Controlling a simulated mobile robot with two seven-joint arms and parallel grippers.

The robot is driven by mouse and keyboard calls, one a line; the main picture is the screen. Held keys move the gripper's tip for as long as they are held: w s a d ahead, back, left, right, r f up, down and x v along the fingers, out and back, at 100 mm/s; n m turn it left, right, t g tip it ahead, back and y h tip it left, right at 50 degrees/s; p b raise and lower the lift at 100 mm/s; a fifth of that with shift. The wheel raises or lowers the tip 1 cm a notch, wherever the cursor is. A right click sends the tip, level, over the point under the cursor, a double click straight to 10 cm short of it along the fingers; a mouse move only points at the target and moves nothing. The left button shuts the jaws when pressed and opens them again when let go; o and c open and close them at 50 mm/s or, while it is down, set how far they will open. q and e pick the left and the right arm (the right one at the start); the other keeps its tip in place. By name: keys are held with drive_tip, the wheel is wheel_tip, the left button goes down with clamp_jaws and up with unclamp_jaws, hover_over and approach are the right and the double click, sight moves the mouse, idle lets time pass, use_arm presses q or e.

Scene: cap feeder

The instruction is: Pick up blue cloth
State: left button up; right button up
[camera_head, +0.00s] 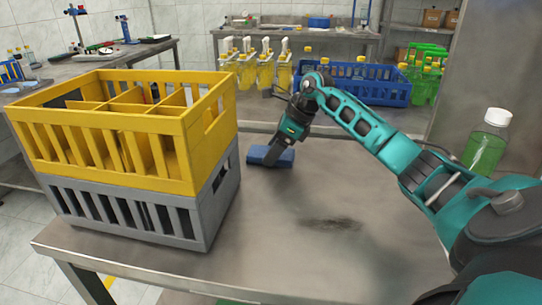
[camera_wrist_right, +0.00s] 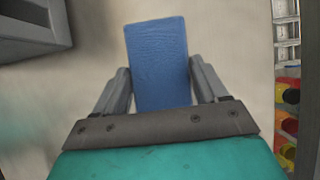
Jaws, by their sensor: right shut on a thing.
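The blue cloth (camera_head: 260,155) is a flat, folded rectangle on the metal table, to the right of the stacked crates in the head view. My right gripper (camera_head: 277,154) reaches down onto it from above and is shut on it. In the right wrist view the cloth (camera_wrist_right: 157,60) lies between the two grey fingers (camera_wrist_right: 162,92) and extends out past their tips. The part of the cloth behind the gripper is partly hidden in the head view. My left gripper shows in neither view.
A yellow divided crate (camera_head: 105,140) sits on a grey crate (camera_head: 205,205) at left. A bottle with green liquid (camera_head: 487,143) is at right. The table's (camera_head: 300,265) front middle is clear apart from a dark stain.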

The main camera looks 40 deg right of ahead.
drive_tip(key=shift+r, duration=0.15)
drive_tip(key=shift+c, duration=0.2)
drive_tip(key=shift+r, duration=0.25)
wheel_tip(320, 180, up, 19)
drive_tip(key=p, duration=0.5)
drive_tip(key=shift+r, duration=0.1)
drive_tip(key=o, duration=0.5)
drive_tip(key=shift+c, duration=0.2)
drive_tip(key=c, duration=0.4)
